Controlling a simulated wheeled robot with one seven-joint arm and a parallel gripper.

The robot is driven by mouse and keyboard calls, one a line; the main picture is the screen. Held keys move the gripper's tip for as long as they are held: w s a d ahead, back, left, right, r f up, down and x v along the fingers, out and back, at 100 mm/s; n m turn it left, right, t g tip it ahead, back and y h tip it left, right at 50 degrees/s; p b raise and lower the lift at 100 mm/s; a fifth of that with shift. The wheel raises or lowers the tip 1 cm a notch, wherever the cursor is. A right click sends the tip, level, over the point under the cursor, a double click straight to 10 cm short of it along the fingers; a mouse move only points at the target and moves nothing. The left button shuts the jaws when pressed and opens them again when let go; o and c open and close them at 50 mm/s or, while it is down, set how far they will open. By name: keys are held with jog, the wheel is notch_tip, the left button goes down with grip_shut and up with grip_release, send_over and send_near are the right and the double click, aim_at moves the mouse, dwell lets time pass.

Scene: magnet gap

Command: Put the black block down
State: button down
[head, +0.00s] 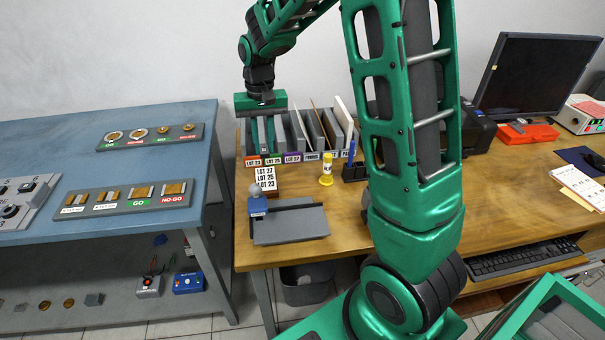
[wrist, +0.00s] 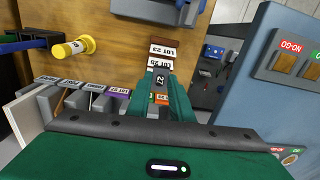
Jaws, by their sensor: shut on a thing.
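My gripper (head: 263,150) points down at the left end of a grey slotted rack (head: 298,152) on the wooden desk. In the wrist view its two green fingers (wrist: 162,98) are shut on a narrow dark block (wrist: 160,79), which I take for the black block; it bears a small white tag. In the head view the fingers mostly hide the block. They are among the rack's left slots, by the LOT 23 and LOT 25 labels. I cannot tell whether the block touches the slot floor.
LOT cards (head: 265,179) stand in front of the rack, with a grey tray (head: 290,224) and blue-labelled stamp (head: 257,204) nearer. A yellow bottle (head: 326,168) stands right of the cards. Upright folders fill the rack's right slots. A blue bench (head: 60,150) is left.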

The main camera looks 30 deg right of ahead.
jog(key=s+f, duration=0.2)
jog(key=s, duration=1.1)
send_over(309, 191)
jog(key=shift+m, duration=0.3)
notch_tip(309, 191, down, 7)
jog(key=shift+s+r, duration=0.1)
jog(key=shift+r, duration=0.05)
jog(key=shift+f, duration=2)
jog(key=shift+f, duration=0.1)
jog(key=c, duration=1.6)
grip_release()
